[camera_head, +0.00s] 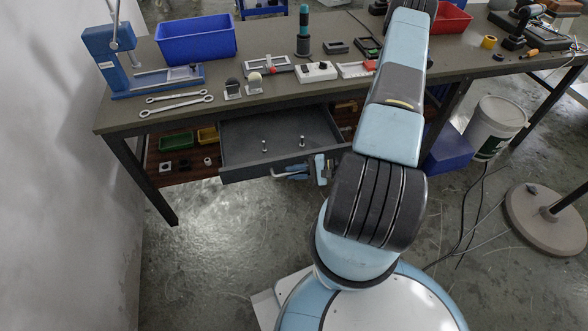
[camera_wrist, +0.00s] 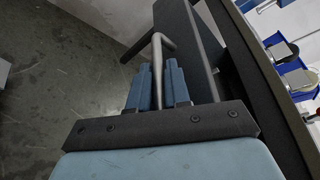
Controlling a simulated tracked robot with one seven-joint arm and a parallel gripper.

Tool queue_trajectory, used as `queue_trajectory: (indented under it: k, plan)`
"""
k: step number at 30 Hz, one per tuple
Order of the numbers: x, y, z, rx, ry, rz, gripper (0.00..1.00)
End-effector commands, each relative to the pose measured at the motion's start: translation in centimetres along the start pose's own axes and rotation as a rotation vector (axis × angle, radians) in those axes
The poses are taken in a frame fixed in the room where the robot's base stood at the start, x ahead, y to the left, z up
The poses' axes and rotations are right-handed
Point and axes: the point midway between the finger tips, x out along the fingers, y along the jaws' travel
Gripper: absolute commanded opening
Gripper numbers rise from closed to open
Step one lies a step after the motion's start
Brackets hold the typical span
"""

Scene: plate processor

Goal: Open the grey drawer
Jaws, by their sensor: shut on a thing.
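The grey drawer (camera_head: 240,138) is pulled out from under the workbench in the head view, with its inside showing. Two small metal pieces (camera_head: 264,146) stand in it. My gripper (camera_head: 292,173) is at the drawer's front. In the wrist view, my gripper (camera_wrist: 158,85) has its blue fingers shut on the bent metal bar of the drawer handle (camera_wrist: 160,46). The drawer front (camera_wrist: 190,40) runs beside the fingers. Part of the handle is hidden by the fingers.
The workbench top (camera_head: 240,105) above holds a blue bin (camera_head: 195,42), a blue press (camera_head: 112,60), wrenches (camera_head: 178,105) and small devices. A shelf with small bins (camera_head: 176,141) lies left of the drawer. A white bucket (camera_head: 495,125) stands right. The floor before the drawer's left side is clear.

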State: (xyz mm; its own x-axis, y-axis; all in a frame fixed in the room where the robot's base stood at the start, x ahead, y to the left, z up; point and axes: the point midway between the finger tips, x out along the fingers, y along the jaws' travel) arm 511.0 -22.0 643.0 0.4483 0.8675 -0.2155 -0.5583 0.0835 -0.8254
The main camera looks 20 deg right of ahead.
Motion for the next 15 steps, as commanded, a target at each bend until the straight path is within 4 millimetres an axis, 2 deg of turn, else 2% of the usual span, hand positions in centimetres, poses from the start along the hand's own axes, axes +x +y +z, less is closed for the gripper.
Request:
queue_trajectory:
  k: [6,7,9,15]
  plan:
    - [-0.23,0.15,-0.33,0.0,0.01,0.005,0.0]
    - [-0.23,0.15,-0.33,0.0,0.01,0.005,0.18]
    - [-0.22,0.14,-0.32,0.0,0.009,0.004,0.23]
    - [-0.14,0.08,-0.19,0.001,0.005,0.002,0.23]
